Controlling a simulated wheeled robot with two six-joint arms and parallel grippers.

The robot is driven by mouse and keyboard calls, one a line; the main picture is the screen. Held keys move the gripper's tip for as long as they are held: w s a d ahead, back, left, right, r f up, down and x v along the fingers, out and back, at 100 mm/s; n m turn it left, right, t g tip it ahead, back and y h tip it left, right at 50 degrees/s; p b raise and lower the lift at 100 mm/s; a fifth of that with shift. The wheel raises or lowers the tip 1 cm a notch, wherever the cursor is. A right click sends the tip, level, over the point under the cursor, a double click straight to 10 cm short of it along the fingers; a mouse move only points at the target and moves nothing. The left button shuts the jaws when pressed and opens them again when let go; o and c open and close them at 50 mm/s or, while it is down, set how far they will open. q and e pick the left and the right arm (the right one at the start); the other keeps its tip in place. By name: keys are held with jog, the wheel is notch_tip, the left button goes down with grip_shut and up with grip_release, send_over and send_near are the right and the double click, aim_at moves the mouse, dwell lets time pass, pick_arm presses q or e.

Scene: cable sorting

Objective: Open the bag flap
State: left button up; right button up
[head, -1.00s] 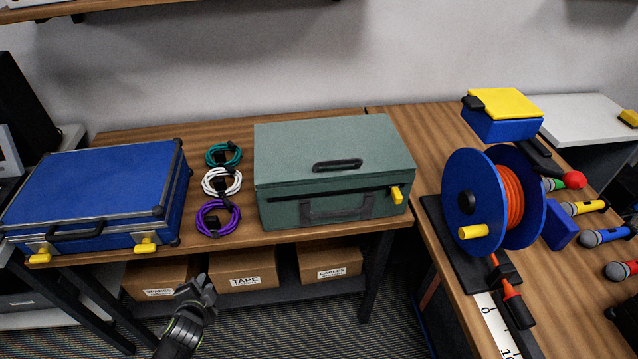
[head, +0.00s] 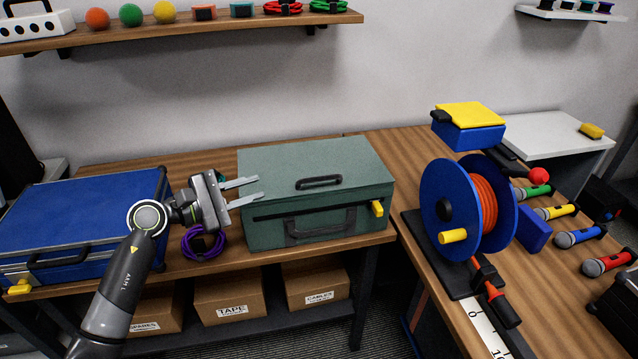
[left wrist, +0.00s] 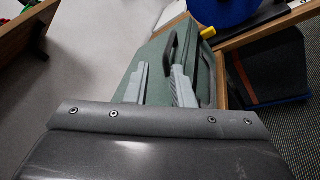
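The grey-green bag (head: 270,218) stands closed on the wooden table, with a black handle (head: 318,183) on its top flap. A yellow tab (head: 377,209) sits at the right end of its front, and a dark strap loop hangs on the front. My left gripper (head: 252,190) is open and empty at the bag's left end, fingers pointing right. In the left wrist view its fingers (left wrist: 158,85) lie over the bag (left wrist: 150,60); I cannot tell whether they touch it. My right gripper is not in view.
A blue case (head: 80,215) lies left of my left arm. A purple cable coil (head: 204,243) lies beneath my gripper; other coils are mostly hidden. A blue reel (head: 440,205) with orange cable stands on the right table (head: 540,290). A shelf (head: 200,30) hangs above.

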aim_at(314, 179)
pick_arm(q)
jog(key=w+d+f+m+p, duration=0.1)
jog(key=w+d, duration=0.2)
jog(key=d, duration=0.1)
jog(key=w+d+f+m+g+p, duration=0.1)
jog(key=w+d, duration=0.2)
jog(key=d, duration=0.1)
jog(key=w+d+f+m+y+p, duration=0.1)
jog(key=w+d+p, duration=0.1)
jog(key=w+d, duration=0.1)
jog(key=shift+w+d+f, duration=0.15)
jog(key=shift+d, duration=0.25)
jog(key=shift+w+d+f, duration=0.1)
jog(key=shift+d+f, duration=0.05)
jog(key=shift+d, duration=0.25)
jog(key=shift+w+d+f, duration=0.25)
jog(key=shift+w+d, duration=0.1)
jog(key=shift+d, duration=0.15)
grip_shut()
jog(key=shift+g, duration=0.3)
